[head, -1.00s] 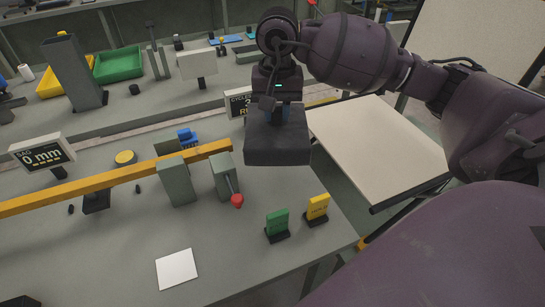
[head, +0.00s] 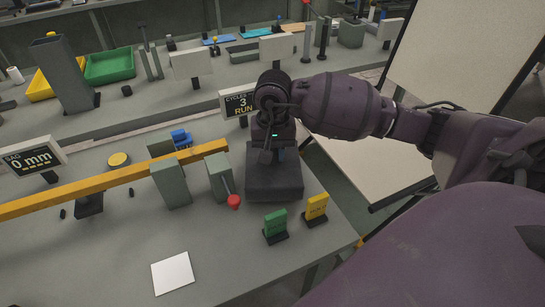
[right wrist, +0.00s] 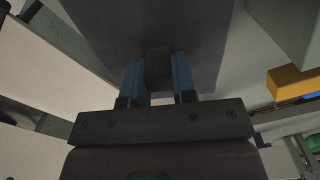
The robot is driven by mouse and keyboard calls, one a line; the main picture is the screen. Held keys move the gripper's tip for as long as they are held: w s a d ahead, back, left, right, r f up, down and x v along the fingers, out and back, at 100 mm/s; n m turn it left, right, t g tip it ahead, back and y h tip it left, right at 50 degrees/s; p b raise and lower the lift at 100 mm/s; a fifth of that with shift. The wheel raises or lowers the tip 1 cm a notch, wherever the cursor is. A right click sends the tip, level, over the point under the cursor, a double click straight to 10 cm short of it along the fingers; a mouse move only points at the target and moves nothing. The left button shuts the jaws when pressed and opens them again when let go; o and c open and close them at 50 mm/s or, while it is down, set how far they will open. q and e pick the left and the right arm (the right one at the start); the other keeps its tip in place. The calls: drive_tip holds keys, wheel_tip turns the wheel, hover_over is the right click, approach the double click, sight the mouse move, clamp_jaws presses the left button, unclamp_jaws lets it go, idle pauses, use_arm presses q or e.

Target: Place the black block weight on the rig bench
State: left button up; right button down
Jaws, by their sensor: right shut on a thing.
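The black block weight (head: 274,184) is a dark, squarish slab with a small handle on top. In the head view it is upright at the right part of the grey rig bench (head: 105,255), to the right of the grey posts. I cannot tell whether its underside touches the bench. My right gripper (head: 275,150) is above it, shut on its handle. In the right wrist view the blue fingers (right wrist: 158,80) flank the dark handle (right wrist: 158,66), with the block's broad face (right wrist: 105,30) beyond. My left gripper is not in view.
A yellow beam (head: 110,182) runs left from grey posts. A display (head: 237,103) reads "CYCLES 3 RUN". The front bench is clear around a white card (head: 173,273).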

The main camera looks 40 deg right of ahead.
drive_tip(key=shift+f, duration=0.85)
drive_tip(key=shift+f, duration=0.2)
drive_tip(key=c, duration=0.9)
unclamp_jaws()
drive_tip(key=shift+r, duration=0.45)
wheel_tip(320, 180, up, 10)
drive_tip(key=shift+p, duration=0.45)
drive_tip(key=shift+r, duration=0.7)
drive_tip(key=shift+s, duration=0.1)
